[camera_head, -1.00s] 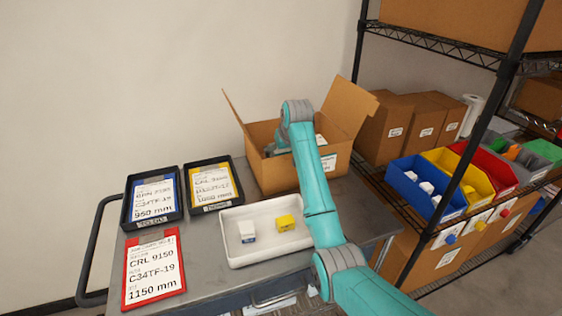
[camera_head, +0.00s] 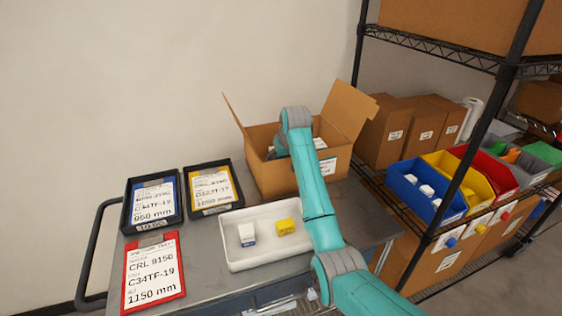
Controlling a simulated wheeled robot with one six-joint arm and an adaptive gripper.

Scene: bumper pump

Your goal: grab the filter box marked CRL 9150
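An open cardboard box (camera_head: 278,176) stands at the back of the cart, flaps up, with a white label on its front. My teal arm reaches over its front wall, and my gripper is down inside the box, hidden by the arm and the wall. A little white shows inside the box beside the arm; I cannot read any marking there. A red clipboard (camera_head: 153,272) at the front left reads CRL 9150, C34TF-19, 1150 mm.
Two black trays, one with a blue-edged card (camera_head: 152,203) and one with a yellow-edged card (camera_head: 213,188), lie left of the box. A wire rack with a black post (camera_head: 470,140) stands right, holding closed cartons (camera_head: 386,130) and coloured bins (camera_head: 425,190).

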